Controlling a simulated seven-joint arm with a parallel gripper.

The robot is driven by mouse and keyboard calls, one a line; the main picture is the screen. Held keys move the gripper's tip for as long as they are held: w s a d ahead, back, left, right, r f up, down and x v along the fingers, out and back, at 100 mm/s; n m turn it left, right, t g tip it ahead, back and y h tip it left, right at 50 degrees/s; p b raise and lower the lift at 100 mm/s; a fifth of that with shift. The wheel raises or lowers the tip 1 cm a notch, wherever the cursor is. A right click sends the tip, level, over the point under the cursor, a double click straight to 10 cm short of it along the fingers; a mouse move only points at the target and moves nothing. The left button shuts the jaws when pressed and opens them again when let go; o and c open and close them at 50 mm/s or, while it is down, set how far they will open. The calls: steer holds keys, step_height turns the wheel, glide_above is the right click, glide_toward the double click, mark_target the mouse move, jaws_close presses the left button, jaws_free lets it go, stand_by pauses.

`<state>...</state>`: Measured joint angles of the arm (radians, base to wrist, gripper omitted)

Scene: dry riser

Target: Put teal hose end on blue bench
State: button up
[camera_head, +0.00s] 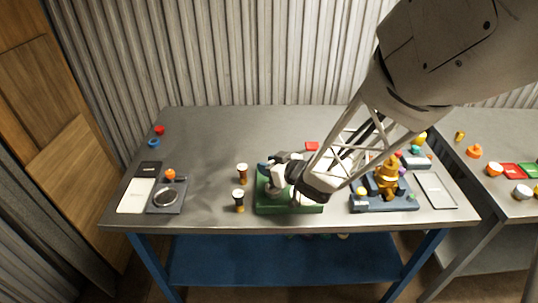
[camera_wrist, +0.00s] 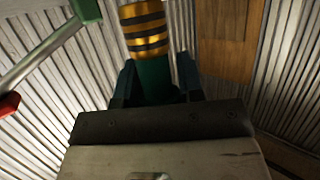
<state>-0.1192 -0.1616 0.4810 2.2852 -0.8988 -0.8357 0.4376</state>
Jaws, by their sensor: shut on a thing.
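My gripper (camera_wrist: 157,82) is shut on a dark teal cylinder with gold and black bands, the teal hose end (camera_wrist: 153,72), which sits between the two dark fingers in the wrist view. In the head view my gripper (camera_head: 270,163) is low over the green base (camera_head: 290,209) near the front middle of the bench. The hose end cannot be made out clearly there. The blue bench (camera_head: 215,140) has a grey top, blue legs and a blue lower shelf (camera_head: 240,260).
A brass fitting (camera_head: 387,175) stands on a blue-grey base to the right. A scale-like plate (camera_head: 167,196) lies left. The bench's back left is mostly clear. A metal rod (camera_wrist: 42,52) crosses the wrist view.

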steer(key=shift+s+f, duration=0.1)
steer(key=shift+f, duration=1.35)
steer(key=shift+f, duration=0.2)
steer(key=o, duration=1.1)
steer(key=shift+v, duration=3.9)
